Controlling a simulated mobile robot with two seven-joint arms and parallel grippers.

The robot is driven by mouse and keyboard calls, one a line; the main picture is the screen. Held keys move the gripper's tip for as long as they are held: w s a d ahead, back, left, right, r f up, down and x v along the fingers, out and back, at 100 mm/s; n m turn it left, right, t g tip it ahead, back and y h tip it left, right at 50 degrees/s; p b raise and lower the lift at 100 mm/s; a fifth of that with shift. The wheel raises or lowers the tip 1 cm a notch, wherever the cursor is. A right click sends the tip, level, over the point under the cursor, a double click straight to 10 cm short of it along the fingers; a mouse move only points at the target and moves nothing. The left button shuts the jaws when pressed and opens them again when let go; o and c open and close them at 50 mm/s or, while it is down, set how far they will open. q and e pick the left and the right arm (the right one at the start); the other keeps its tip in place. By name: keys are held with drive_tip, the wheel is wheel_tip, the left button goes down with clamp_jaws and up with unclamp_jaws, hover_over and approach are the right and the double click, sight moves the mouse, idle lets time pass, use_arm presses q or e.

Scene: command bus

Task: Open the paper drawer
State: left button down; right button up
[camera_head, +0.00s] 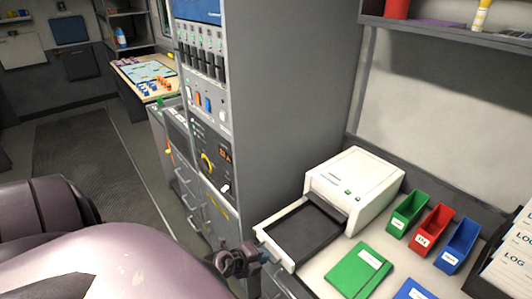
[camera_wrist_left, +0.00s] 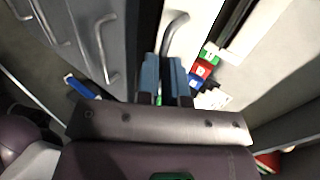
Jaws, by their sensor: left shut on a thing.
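The white printer (camera_head: 355,188) stands on the counter at the right of the head view. Its paper drawer (camera_head: 305,233) is out toward me, with its dark inside showing. My left gripper (camera_head: 260,256) is at the drawer's front end, low in the head view. In the left wrist view, the blue-grey fingers (camera_wrist_left: 163,72) are shut on the grey curved handle (camera_wrist_left: 174,30) on a pale front panel. The fingers cover part of the handle. My right gripper is in neither view.
A green book (camera_head: 358,271) lies right of the drawer. Green (camera_head: 408,212), red (camera_head: 432,228) and blue (camera_head: 458,245) bins stand beyond it. A tall grey equipment cabinet (camera_head: 275,90) rises behind, with handled drawers lower left. The aisle floor (camera_head: 85,175) at left is clear.

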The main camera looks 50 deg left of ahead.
use_arm(q)
drive_tip(key=shift+s+a+f+p, duration=0.15)
drive_tip(key=shift+s+p, duration=0.45)
drive_tip(key=shift+s, duration=2)
drive_tip(key=c, duration=1.3)
unclamp_jaws()
drive_tip(key=shift+w, duration=0.1)
drive_tip(key=shift+r, duration=0.2)
drive_tip(key=shift+s+a+r+p, duration=0.1)
drive_tip(key=shift+s+r+p, duration=0.4)
drive_tip(key=shift+r, duration=0.65)
drive_tip(key=shift+s+a+r+p, duration=0.1)
drive_tip(key=shift+s+r+p, duration=0.4)
drive_tip(key=shift+r, duration=0.65)
drive_tip(key=shift+s+r+p, duration=0.45)
drive_tip(key=shift+s+r, duration=0.05)
drive_tip(key=shift+r, duration=0.65)
